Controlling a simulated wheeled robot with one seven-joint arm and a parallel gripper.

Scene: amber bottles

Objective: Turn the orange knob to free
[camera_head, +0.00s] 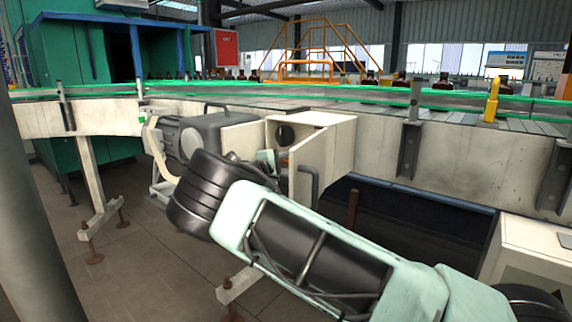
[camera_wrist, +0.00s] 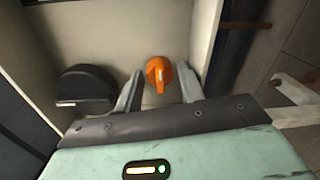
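The orange knob (camera_wrist: 158,74) shows in the wrist view on the pale inner panel of a box. It is round with a raised grip, and a light mark shows on it. My gripper (camera_wrist: 160,70) is open, with one finger on each side of the knob. Gaps show between both fingers and the knob, and I cannot tell how far the tips are from the panel. In the head view my arm reaches to the open cream box (camera_head: 325,150), and my wrist hides most of my gripper. The knob cannot be made out clearly there.
A black round part (camera_wrist: 85,90) sits left of the knob in the wrist view. The box's side wall (camera_wrist: 203,35) stands close on the right. In the head view, a grey motor (camera_head: 195,135) is left of the box, and a conveyor (camera_head: 470,170) with amber bottles runs above.

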